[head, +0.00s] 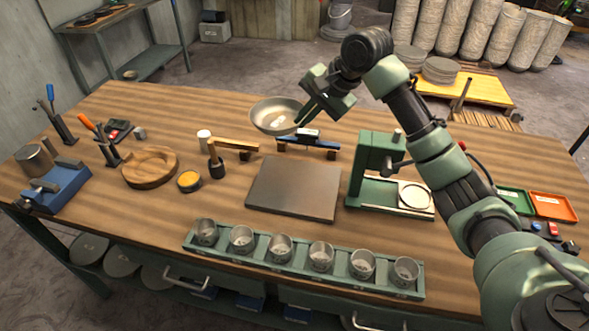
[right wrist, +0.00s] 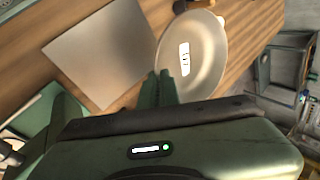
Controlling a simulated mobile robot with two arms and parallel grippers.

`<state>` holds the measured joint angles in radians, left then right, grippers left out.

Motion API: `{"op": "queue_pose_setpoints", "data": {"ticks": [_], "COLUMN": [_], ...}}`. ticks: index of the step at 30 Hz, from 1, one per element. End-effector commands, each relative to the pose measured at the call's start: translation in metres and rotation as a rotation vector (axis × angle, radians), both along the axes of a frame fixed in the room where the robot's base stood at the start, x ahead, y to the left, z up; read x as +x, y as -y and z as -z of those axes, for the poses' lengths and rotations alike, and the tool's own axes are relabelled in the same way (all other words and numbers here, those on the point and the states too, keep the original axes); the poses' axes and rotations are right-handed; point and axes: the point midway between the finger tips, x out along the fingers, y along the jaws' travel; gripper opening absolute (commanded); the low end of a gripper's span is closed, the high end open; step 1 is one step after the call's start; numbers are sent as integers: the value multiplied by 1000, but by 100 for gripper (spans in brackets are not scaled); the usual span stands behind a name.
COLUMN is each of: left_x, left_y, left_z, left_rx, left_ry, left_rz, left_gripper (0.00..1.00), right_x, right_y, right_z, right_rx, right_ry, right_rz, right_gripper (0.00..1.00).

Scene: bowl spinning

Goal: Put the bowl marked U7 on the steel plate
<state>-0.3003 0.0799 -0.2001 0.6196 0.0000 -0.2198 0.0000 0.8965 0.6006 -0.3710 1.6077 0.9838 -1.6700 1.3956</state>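The bowl (head: 264,112) is a shallow grey metal dish with a white label inside. In the right wrist view the bowl (right wrist: 208,62) shows small dark marks on the label, too small to read surely. My right gripper (head: 301,120) is shut on the bowl's right rim and holds it tilted above the back of the table. Its fingers also show at the rim in the right wrist view (right wrist: 158,90). The steel plate (head: 295,188) lies flat and bare at mid-table, in front of the bowl; it also shows in the right wrist view (right wrist: 98,52). My left gripper is not in view.
A green rack (head: 300,267) with several metal cups runs along the front. A green press (head: 372,170) stands right of the plate. A mallet (head: 215,160), a yellow tin (head: 189,181) and a wooden ring (head: 150,180) lie to the left.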

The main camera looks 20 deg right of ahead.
Motion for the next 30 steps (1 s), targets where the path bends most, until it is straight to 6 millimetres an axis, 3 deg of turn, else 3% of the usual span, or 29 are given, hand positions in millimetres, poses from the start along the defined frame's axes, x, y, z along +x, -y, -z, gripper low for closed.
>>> {"op": "queue_pose_setpoints", "data": {"ticks": [12, 30], "left_x": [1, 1], "left_y": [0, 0], "left_z": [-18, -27], "left_rx": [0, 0], "left_ry": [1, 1], "left_rz": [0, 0], "left_gripper": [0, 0], "right_x": [-2, -1], "right_y": [0, 0], "right_z": [109, 180], "right_rx": [0, -1], "right_ry": [-5, -1], "right_rz": [1, 0], "right_gripper": [0, 0]}}
